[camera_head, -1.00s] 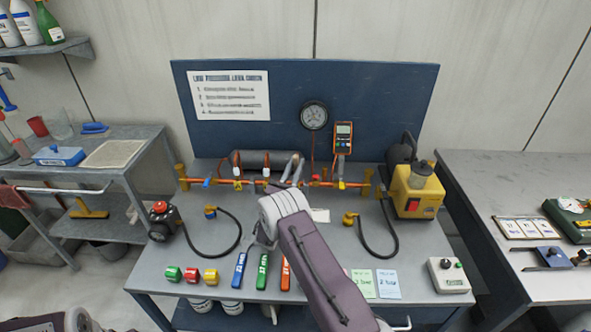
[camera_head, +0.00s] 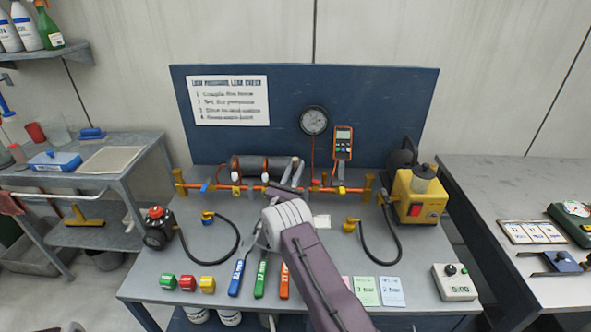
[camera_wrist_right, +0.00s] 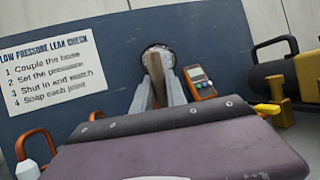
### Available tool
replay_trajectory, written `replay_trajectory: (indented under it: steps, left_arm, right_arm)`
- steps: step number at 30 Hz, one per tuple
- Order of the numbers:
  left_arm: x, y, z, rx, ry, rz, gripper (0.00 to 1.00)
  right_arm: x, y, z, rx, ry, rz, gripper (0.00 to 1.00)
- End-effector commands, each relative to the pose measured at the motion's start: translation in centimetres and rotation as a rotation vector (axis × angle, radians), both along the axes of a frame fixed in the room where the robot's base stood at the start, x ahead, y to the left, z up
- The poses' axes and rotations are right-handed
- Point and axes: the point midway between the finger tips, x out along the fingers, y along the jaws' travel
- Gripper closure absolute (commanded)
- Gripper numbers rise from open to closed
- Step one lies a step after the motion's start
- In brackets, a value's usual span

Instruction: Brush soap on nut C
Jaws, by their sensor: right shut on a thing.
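My right gripper (camera_head: 293,173) reaches over the middle of the bench to the copper pipe (camera_head: 328,188). Its grey fingers are shut on a thin brown thing, seen between them in the right wrist view (camera_wrist_right: 157,76); it may be the brush handle. Its far end and any bristles are hidden. Brass nuts and valves sit along the pipe, some with small white tags, such as the fitting (camera_head: 236,189) left of the gripper. The letters are too small to read, so I cannot tell which is nut C. My gripper and wrist hide part of the pipe.
A pressure gauge (camera_head: 314,121) and orange meter (camera_head: 342,143) are on the blue back panel (camera_head: 390,110). A yellow pump (camera_head: 418,197) stands right. Black hoses, coloured handles (camera_head: 262,274), caps and a timer box (camera_head: 454,282) lie on the bench. Its front middle is under my arm.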

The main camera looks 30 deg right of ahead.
Motion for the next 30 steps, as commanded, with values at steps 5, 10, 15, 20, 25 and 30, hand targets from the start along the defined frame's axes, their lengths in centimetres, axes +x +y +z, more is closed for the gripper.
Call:
replay_trajectory:
  steps: [5,10,15,20,25,30]
  left_arm:
    - [0.0,0.0,1.4,0.000,0.000,0.000,0.64]
    - [0.0,0.0,3.4,0.000,0.000,0.000,0.64]
    - [0.0,0.0,5.1,0.000,0.000,0.000,0.64]
    - [0.0,0.0,6.1,0.000,0.000,0.000,0.64]
    - [0.0,0.0,6.1,0.000,0.000,0.000,0.64]
    - [0.0,0.0,6.1,0.000,0.000,0.000,0.64]
  right_arm:
    - [-0.5,0.4,1.3,0.000,-0.002,0.002,1.00]
    - [-1.8,1.2,2.8,-0.001,0.001,0.002,1.00]
    - [-3.1,2.0,4.3,-0.001,0.001,0.002,1.00]
    - [-4.0,2.5,5.1,0.000,0.000,0.000,1.00]
    - [-4.3,2.6,5.0,-0.001,-0.001,0.000,1.00]
    - [-4.3,2.6,5.0,0.000,-0.001,0.000,1.00]
